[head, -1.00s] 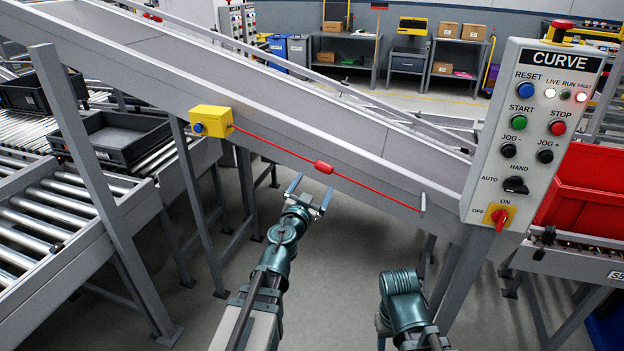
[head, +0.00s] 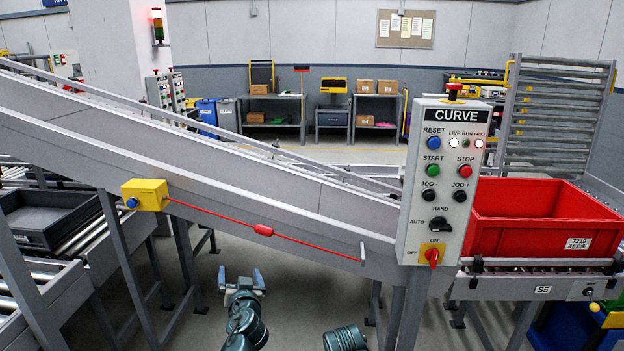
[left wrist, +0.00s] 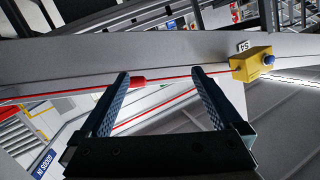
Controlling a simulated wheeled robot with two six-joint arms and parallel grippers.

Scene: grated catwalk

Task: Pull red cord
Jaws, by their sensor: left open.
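The red cord (head: 310,242) runs along the side of the sloping grey conveyor, from a yellow switch box (head: 145,195) down to a small bracket by the control panel. A red grip (head: 263,230) sits on the cord. My left gripper (head: 241,275) is open and empty, below the grip and apart from it in the head view. In the left wrist view, the grip (left wrist: 138,81) shows between the two fingertips, nearer the left finger, with the cord crossing beyond them; the yellow box (left wrist: 252,65) is at the right. My right gripper is out of view; only part of that arm shows.
The CURVE control panel (head: 440,180) stands right of the cord's lower end. A red bin (head: 540,215) rests on the conveyor at the right. A black tray (head: 50,215) is on rollers at the left. Grey support legs stand below the sloping conveyor.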

